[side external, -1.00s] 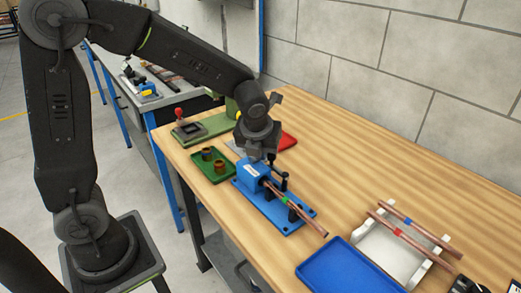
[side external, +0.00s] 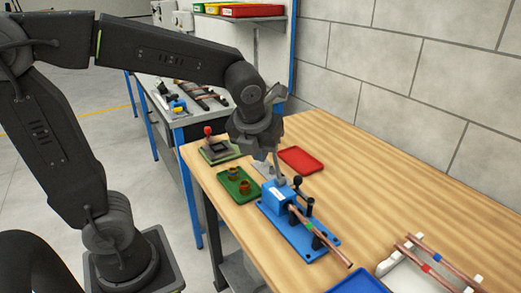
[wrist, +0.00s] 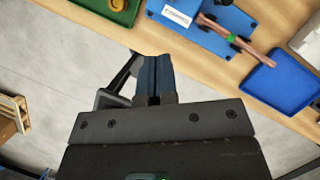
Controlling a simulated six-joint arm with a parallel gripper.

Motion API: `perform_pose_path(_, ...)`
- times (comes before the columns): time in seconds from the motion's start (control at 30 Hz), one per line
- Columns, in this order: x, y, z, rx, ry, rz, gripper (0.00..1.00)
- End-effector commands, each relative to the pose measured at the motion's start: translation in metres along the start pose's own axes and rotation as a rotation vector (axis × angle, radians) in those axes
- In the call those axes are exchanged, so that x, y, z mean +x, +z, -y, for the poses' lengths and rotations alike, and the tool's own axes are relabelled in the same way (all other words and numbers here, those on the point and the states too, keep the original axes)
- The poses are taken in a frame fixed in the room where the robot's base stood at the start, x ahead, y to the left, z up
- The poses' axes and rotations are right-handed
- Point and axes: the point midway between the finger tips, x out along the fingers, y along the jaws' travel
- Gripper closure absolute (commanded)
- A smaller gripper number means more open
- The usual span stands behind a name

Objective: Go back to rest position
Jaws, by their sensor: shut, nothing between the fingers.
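My gripper (side external: 279,178) is at the upper left of the blue fixture (side external: 320,250) in the side external view, its fingers tilted downward. In the wrist view its two dark blue fingers (wrist: 154,72) are together with nothing between them. The fixture shows at the top of the wrist view (wrist: 212,40), ahead of the fingertips. A copper tube (side external: 331,248) with a green band lies in the fixture and sticks out toward the front right. The tube also shows in the wrist view (wrist: 251,51). My gripper is not holding it.
A green tray (side external: 226,197) with two small rings is left of the fixture. A red tray (side external: 301,157) lies behind. A white rack (side external: 405,270) with two copper tubes is at right, near a blue tray (wrist: 283,88). Bare floor shows below my fingers.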

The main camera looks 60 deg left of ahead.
Motion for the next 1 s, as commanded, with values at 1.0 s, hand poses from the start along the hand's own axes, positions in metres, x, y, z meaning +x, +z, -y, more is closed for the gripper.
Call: perform_pose_path(1.0,-0.037,-0.057,-0.031,-1.554,-0.144,-0.125,1.00)
